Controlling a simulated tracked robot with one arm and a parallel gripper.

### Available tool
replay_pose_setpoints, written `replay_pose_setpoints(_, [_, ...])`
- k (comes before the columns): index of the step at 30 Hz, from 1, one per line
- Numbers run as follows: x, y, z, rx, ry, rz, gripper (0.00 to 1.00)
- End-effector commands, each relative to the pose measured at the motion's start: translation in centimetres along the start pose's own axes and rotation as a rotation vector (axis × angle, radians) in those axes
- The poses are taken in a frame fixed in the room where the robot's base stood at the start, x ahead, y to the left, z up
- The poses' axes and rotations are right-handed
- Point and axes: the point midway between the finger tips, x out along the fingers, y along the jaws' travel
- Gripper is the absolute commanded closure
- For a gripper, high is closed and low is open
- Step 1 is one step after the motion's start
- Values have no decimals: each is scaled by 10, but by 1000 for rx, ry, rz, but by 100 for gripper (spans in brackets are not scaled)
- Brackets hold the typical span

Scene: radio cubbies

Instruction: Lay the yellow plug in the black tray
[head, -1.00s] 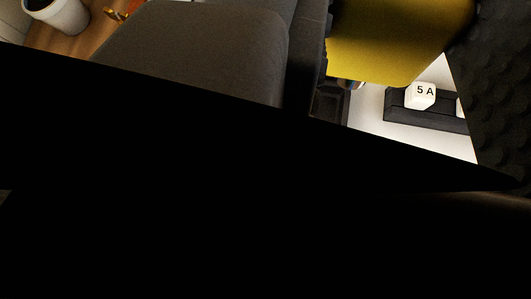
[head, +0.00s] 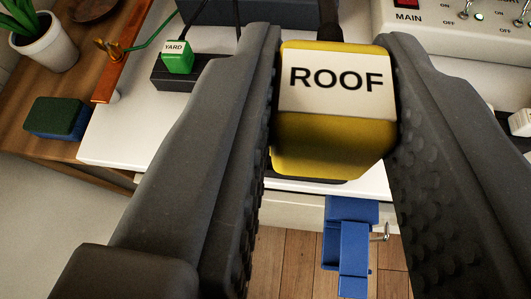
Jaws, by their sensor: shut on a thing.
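The yellow plug (head: 331,148) has a white label reading ROOF. It sits between the two ridged dark fingers of my gripper (head: 333,110), which is shut on it. A dark cable rises from behind its top edge. A dark edge (head: 305,187) shows just under the plug, and the plug hides most of it. I cannot tell if they touch, or whether this is the black tray. No black tray can be clearly made out.
A green plug (head: 177,58) labelled YARD sits on a black block (head: 172,78) at upper left. A white switch panel (head: 450,22) stands at upper right. A blue clamp (head: 348,240) is at the white table's front edge. A blue-green block (head: 58,117) lies left.

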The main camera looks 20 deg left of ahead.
Motion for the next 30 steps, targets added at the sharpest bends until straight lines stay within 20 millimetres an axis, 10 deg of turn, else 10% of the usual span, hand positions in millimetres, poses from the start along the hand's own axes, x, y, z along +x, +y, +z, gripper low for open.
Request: replay_pose_setpoints(30, [-30,0,133,7,4,18,97])
